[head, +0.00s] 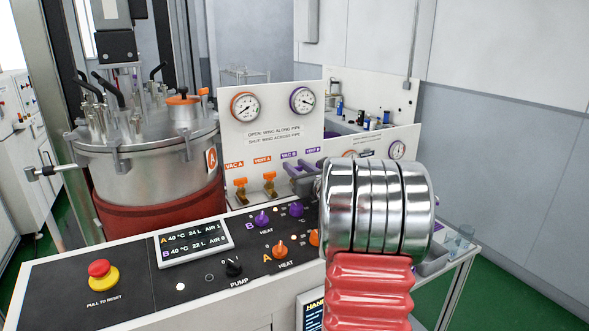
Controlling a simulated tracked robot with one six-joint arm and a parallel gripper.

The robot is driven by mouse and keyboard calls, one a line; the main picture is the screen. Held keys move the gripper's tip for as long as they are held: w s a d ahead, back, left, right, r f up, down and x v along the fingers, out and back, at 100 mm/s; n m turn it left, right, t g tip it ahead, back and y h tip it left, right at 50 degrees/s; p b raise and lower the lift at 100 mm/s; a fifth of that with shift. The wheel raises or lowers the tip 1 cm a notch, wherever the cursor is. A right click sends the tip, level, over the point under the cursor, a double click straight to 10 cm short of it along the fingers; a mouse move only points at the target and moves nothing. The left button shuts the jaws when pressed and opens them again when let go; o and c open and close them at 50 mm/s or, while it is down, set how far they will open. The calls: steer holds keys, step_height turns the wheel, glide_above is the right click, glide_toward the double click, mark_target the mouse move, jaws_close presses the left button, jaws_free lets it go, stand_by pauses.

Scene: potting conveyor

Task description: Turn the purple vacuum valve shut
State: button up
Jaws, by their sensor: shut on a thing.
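The white valve panel (268,118) carries purple VAC B and VENT B labels. The purple vacuum valve (300,168) shows just below the VAC B label, at the left edge of my silver arm. My gripper (308,184) is at this valve and shut on its purple handle. My arm hides most of the gripper and much of the valve, so the handle's exact angle is hard to tell. The panel text says open is wing along pipe, shut is wing across pipe. The purple-ringed gauge (302,100) sits above.
Two orange valves (240,186) stand just left of the purple one. A steel vessel (145,160) is at the left. The control console (190,278) with knobs and a red stop button (101,270) lies in front. Shelf bottles (370,123) stand behind.

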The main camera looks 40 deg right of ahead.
steer(key=shift+a, duration=0.1)
steer(key=o, duration=1)
steer(key=shift+o, duration=0.2)
steer(key=v, duration=1.3)
steer(key=shift+s, duration=0.35)
